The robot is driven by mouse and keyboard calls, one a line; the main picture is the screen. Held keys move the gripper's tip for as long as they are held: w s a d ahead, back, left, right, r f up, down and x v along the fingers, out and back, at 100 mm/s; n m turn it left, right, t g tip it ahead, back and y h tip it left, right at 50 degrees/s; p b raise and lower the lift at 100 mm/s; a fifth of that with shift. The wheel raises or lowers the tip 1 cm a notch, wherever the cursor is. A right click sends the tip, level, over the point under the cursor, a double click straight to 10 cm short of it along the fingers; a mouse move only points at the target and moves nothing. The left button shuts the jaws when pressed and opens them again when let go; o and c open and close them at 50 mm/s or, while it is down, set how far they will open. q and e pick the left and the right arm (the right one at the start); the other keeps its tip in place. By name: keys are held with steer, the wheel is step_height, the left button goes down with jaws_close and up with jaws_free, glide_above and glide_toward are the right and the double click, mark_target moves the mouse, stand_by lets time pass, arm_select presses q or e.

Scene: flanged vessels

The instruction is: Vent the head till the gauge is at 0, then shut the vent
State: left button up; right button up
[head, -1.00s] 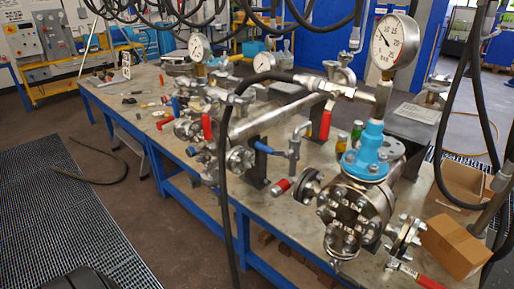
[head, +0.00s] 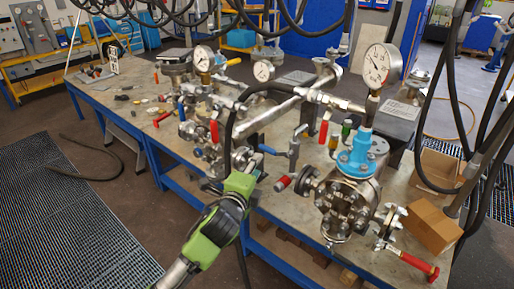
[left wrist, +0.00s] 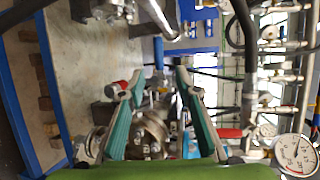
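The large round gauge (head: 380,65) stands on a blue fitting (head: 362,150) on top of the flanged steel vessel (head: 345,205) at the right of the bench. Its needle is too small to read exactly. Near the vessel are a lever with a red handle (head: 418,263), a red-tipped stem (head: 283,183) and a blue-handled valve (head: 268,150); I cannot tell which one is the vent. My left gripper (head: 232,172) is at the bench's front edge, left of the vessel. The left wrist view shows its teal fingers (left wrist: 160,74) spread apart, empty. My right gripper is out of view.
Two smaller gauges (head: 204,58) (head: 263,71) and red-levered pipework stand along the bench (head: 135,75). Black hoses hang overhead and at right. A cardboard box (head: 433,225) is right of the vessel.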

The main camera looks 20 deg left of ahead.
mark_target(266, 151)
arm_select(q)
steer(key=w+f, duration=0.1)
steer(key=w, duration=0.3)
steer(key=w+p, duration=0.1)
steer(key=w, duration=0.4)
steer(key=w+f, duration=0.1)
steer(key=w, duration=0.3)
steer(key=shift+w+a+f, duration=0.25)
steer(key=shift+a+f, duration=0.05)
steer(key=shift+f, duration=0.05)
jaws_close()
